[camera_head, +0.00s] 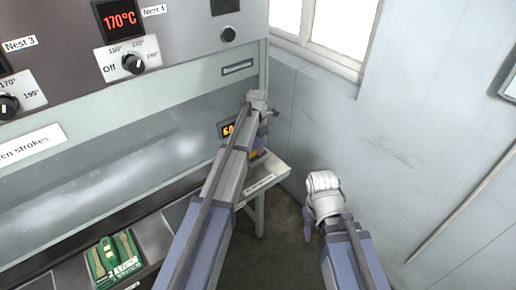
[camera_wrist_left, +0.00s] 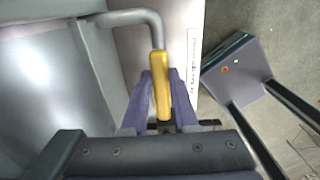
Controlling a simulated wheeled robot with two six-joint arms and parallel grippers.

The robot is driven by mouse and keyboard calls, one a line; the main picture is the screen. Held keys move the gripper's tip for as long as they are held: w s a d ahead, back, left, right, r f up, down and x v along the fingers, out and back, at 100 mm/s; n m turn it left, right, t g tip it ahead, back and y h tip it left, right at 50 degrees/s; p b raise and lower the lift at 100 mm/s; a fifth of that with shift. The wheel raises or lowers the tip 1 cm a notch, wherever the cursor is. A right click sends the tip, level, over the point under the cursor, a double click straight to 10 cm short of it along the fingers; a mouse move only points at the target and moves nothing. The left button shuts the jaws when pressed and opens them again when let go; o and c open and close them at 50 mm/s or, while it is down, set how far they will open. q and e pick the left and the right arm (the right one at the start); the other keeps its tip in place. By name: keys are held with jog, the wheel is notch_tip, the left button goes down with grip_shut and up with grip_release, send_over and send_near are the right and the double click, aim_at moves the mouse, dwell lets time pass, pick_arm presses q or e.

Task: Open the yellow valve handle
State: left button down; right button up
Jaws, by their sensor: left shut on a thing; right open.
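The yellow valve handle (camera_wrist_left: 163,90) is a yellow grip on the end of a grey bent rod (camera_wrist_left: 128,18) in the left wrist view. The purple fingers of my left gripper (camera_wrist_left: 162,82) stand on both sides of the yellow grip and are shut on it. In the head view my left gripper (camera_head: 262,138) is at the machine's right end, with a little yellow (camera_head: 253,154) showing beside it; my arm hides most of the handle. My right gripper (camera_head: 308,228) is open and empty, away from the machine, partly hidden by its own wrist.
The grey press (camera_head: 180,78) with dials and a red 170°C display fills the left. A wall (camera_head: 420,120) with a window stands at right. The wrist view shows a dark control box (camera_wrist_left: 236,72) with buttons beside the handle.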

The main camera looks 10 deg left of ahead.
dwell(0.4)
pick_arm(q)
jog(key=c, duration=0.7)
grip_release()
jog(key=shift+r, duration=0.1)
notch_tip(320, 180, up, 8)
jog(key=p, duration=0.8)
jog(key=shift+f, duration=0.2)
